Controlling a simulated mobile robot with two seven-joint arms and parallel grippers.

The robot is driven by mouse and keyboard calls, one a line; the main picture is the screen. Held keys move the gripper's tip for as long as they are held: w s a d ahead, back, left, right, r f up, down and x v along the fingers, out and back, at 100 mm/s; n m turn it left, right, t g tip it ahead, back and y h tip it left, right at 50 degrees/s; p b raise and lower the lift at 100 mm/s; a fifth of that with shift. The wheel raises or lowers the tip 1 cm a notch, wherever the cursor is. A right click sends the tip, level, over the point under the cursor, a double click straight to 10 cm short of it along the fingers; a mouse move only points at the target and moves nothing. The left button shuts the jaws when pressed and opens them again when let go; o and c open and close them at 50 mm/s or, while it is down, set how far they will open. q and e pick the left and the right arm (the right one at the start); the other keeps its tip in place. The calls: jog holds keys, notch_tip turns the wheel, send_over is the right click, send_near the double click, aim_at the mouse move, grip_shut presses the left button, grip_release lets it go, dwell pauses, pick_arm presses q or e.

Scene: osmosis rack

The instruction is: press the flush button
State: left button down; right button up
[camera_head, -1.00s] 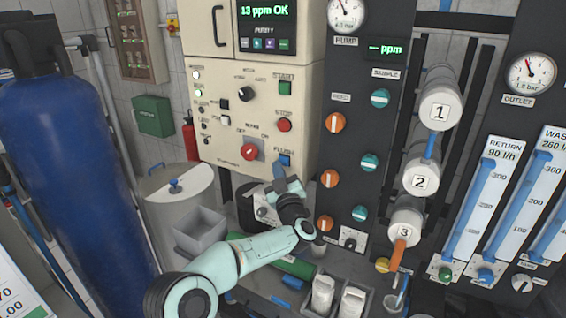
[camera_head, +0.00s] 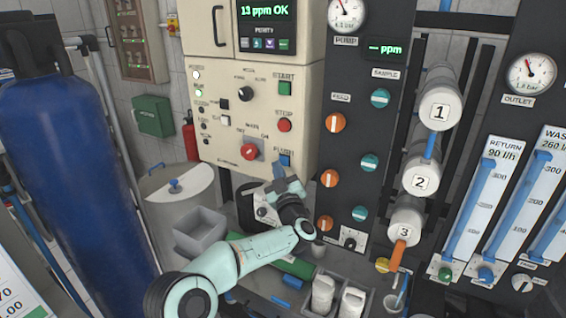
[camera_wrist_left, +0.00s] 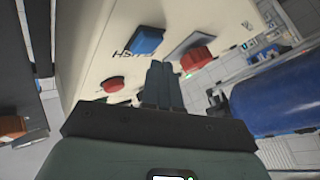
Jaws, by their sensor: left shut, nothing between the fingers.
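The blue flush button (camera_head: 285,160) sits at the lower right of the cream control panel (camera_head: 225,125). In the left wrist view the button (camera_wrist_left: 147,41) shows whole, with its label upside down beside it. My left gripper (camera_head: 278,168) is just below and left of the button in the head view. In the left wrist view its closed fingertips (camera_wrist_left: 163,68) are empty and lie below the button in the picture, apart from it. The exact gap in depth is hard to tell. My right gripper is not in view.
A red rotary switch (camera_head: 249,152) is left of the button, and the red stop button (camera_head: 284,125) is above it. The dark valve panel (camera_head: 348,150) stands close on the right. A grey bin (camera_head: 200,232) and bottles (camera_head: 323,293) stand below.

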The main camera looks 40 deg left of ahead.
pick_arm(q)
jog(key=shift+w, duration=0.1)
jog(key=shift+w+p, duration=0.3)
jog(key=shift+w, duration=0.05)
jog(key=shift+w+a+p, duration=0.1)
jog(key=shift+w+p, duration=0.25)
jog(key=shift+w, duration=0.05)
dwell(0.7)
dwell(0.4)
jog(key=shift+s+b, duration=0.9)
jog(key=shift+b, duration=0.1)
